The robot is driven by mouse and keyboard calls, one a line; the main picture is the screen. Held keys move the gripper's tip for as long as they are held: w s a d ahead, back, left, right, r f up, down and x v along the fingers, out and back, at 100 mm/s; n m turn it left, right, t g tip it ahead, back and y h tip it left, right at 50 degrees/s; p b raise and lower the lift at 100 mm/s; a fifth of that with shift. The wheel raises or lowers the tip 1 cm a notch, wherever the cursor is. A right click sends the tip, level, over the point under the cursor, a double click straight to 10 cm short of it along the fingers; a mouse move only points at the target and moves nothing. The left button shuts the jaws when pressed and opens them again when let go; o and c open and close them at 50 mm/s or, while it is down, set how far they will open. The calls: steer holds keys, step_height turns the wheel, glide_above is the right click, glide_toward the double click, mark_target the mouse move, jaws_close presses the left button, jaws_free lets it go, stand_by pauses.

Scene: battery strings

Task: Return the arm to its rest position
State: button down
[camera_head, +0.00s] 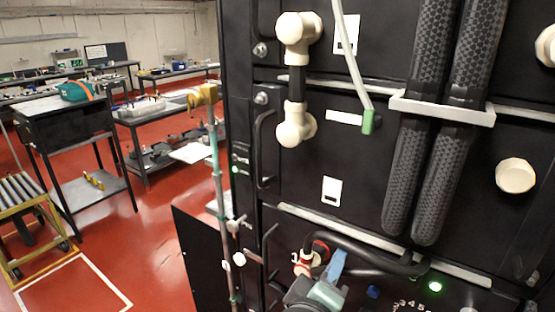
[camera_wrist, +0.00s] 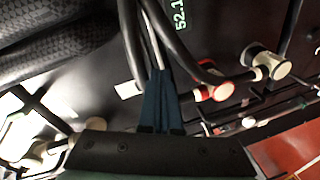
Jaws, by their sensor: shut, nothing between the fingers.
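My gripper (camera_head: 337,258) is at the bottom of the head view, in front of the lower module of a black battery rack (camera_head: 390,170). Its blue fingers (camera_wrist: 158,85) point away from the wrist camera, side by side. They are shut and nothing shows between them. A black cable (camera_head: 370,256) runs close by the fingers, and I cannot tell whether they touch it. The cable's red-ringed connector (camera_head: 306,262) sits left of the fingers in the head view. In the wrist view this connector (camera_wrist: 222,91) is to their right.
White pipe fittings (camera_head: 294,128) and a thin hose with a green tip (camera_head: 367,122) stick out. Left of the rack lie open red floor (camera_head: 110,230), workbenches (camera_head: 75,150) and a yellow roller cart (camera_head: 20,200).

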steer(key=a+r+m+t+y, duration=0.3)
steer(key=a+r+m+y, duration=0.6)
steer(key=r, duration=0.5)
steer(key=s+r+t+h, duration=0.1)
steer(key=s+r+t, duration=0.4)
steer(key=r, duration=0.7)
steer(key=s+r+t, duration=0.4)
steer(key=s+r, duration=0.4)
steer(key=r, duration=0.4)
steer(key=shift+a+n+t+h, duration=0.3)
steer(key=shift+a+t+h, duration=0.05)
steer(key=shift+t+h, duration=0.05)
steer(key=shift+f, duration=0.1)
steer(key=shift+d, duration=0.1)
